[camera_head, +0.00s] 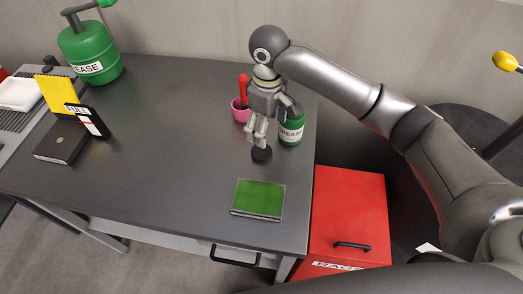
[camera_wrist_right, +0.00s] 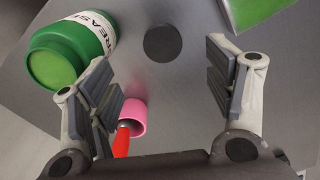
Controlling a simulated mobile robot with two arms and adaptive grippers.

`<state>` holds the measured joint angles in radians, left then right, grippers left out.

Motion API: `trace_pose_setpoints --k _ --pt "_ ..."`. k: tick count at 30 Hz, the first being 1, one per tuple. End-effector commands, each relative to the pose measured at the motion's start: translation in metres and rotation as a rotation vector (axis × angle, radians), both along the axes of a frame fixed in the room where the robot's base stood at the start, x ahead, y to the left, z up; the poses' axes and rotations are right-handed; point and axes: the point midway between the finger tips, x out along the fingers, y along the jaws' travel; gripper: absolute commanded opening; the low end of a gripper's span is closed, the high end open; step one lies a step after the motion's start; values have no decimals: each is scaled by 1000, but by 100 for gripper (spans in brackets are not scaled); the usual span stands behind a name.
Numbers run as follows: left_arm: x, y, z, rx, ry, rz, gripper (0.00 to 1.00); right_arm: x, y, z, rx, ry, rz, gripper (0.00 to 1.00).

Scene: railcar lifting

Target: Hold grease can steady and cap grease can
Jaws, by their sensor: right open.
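The small green grease can (camera_head: 291,130) with a white label stands near the table's right edge. In the right wrist view, the grease can (camera_wrist_right: 72,48) shows a bare, lime-green top with no cap on it. A round black cap (camera_head: 261,155) lies on the table in front of the can, and in the right wrist view the cap (camera_wrist_right: 162,43) is apart from the fingers. My right gripper (camera_head: 256,136) points down above the cap, beside the can; in the right wrist view its fingers (camera_wrist_right: 165,80) are spread and empty. My left gripper is not in view.
A pink cup (camera_head: 240,110) holding a red-handled tool (camera_head: 243,86) stands behind the gripper. A green pad (camera_head: 258,199) lies in front. A large grease container (camera_head: 88,53) and a dark box (camera_head: 61,140) are at left. A red cabinet (camera_head: 350,210) stands right of the table.

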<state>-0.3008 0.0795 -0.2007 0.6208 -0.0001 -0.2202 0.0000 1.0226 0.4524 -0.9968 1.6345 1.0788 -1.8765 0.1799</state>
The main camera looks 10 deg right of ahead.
Motion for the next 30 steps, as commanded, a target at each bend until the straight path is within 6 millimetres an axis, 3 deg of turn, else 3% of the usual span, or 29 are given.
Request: trace_pose_setpoints --k 10,23,30 --pt "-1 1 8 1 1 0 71 -1 0 -48 -1 4 0 75" --pt "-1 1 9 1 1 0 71 0 1 -56 -1 1 0 75" --pt "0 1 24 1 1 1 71 2 4 -88 -4 4 -1 75"
